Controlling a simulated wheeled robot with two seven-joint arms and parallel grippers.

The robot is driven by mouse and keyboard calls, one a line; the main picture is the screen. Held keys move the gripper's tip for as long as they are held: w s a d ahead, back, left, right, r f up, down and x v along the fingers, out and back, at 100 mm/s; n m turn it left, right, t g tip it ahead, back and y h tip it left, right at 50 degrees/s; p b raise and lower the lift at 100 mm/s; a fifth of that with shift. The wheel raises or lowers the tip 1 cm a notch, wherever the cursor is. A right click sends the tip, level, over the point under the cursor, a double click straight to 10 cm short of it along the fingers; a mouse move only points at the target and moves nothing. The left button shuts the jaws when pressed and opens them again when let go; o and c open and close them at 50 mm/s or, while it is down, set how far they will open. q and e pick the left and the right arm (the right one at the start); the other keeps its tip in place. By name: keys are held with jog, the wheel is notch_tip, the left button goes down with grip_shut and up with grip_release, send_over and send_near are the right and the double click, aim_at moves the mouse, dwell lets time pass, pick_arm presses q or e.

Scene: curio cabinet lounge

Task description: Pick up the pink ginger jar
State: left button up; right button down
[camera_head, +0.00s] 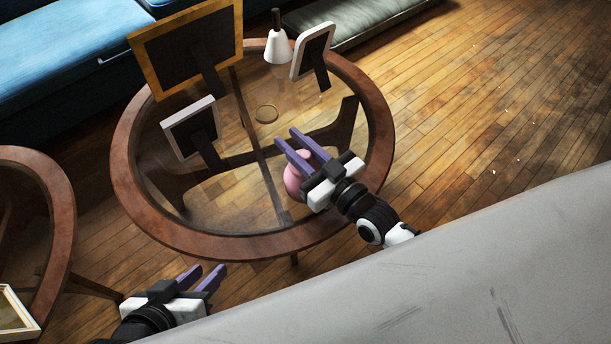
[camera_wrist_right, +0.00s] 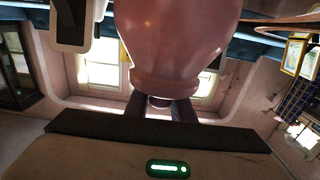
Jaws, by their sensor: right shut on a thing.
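The pink ginger jar (camera_head: 294,182) is at the near right part of the round glass-topped table (camera_head: 377,118), partly hidden under my right gripper. My right gripper (camera_head: 294,141) is over the table and shut on the jar. In the right wrist view, the jar (camera_wrist_right: 178,40) fills the upper middle, close to the camera. I cannot tell whether its base touches the glass. My left gripper (camera_head: 206,272) is open and empty, in front of the table at the lower left.
Another round table (camera_head: 60,205) is at the left, and a blue sofa (camera_head: 60,60) is behind. Open wood floor lies right.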

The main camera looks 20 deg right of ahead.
dwell(0.6)
